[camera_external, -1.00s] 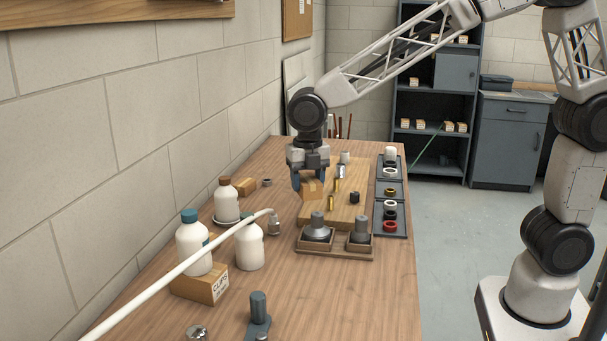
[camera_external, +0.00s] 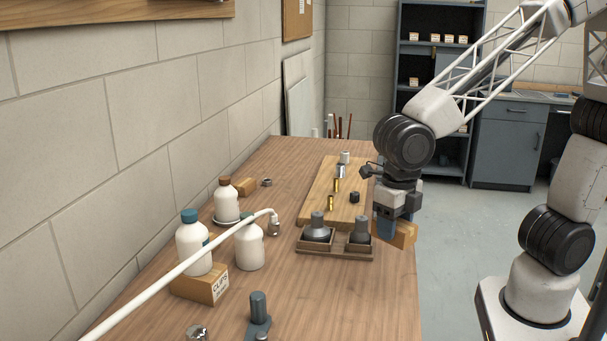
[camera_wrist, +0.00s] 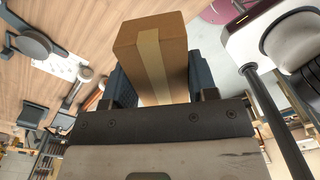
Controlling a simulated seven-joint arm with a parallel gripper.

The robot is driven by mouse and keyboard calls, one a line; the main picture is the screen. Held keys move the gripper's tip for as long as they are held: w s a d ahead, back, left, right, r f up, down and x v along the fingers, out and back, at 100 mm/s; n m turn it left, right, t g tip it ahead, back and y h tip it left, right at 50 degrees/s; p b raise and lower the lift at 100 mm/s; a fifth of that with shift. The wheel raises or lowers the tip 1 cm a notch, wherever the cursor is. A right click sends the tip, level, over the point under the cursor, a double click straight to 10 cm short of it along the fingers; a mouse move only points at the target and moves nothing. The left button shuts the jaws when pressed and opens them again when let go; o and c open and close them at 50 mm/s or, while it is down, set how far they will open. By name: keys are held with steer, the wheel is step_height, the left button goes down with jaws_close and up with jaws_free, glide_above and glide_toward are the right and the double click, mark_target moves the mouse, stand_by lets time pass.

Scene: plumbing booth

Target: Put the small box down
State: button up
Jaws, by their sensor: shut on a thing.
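The small box (camera_external: 403,233) is brown cardboard. My gripper (camera_external: 388,226) is shut on it at the right edge of the workbench, beside the wooden two-part holder. In the wrist view the small box (camera_wrist: 155,55), with a pale tape strip down its middle, sits between the two dark fingers of my gripper (camera_wrist: 152,80). In the external view the box is partly hidden by the fingers. I cannot tell whether its underside touches anything.
The wooden holder (camera_external: 320,250) with two grey fittings stands left of my gripper. Behind it is a wooden board (camera_external: 318,207) with small brass and metal parts. White bottles (camera_external: 193,245) and a pale hose (camera_external: 180,268) are farther left. The bench's front right (camera_external: 350,300) is clear.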

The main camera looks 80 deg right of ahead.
steer(key=s+a+f+n, duration=0.2)
steer(key=s+a+n, duration=0.1)
steer(key=s, duration=0.9)
step_height(320, 180, down, 10)
steer(key=shift+d, duration=0.15)
steer(key=shift+w, duration=0.15)
glide_above(378, 340)
steer(key=shift+f, duration=0.7)
stand_by(0.3)
steer(key=shift+f, duration=1.75)
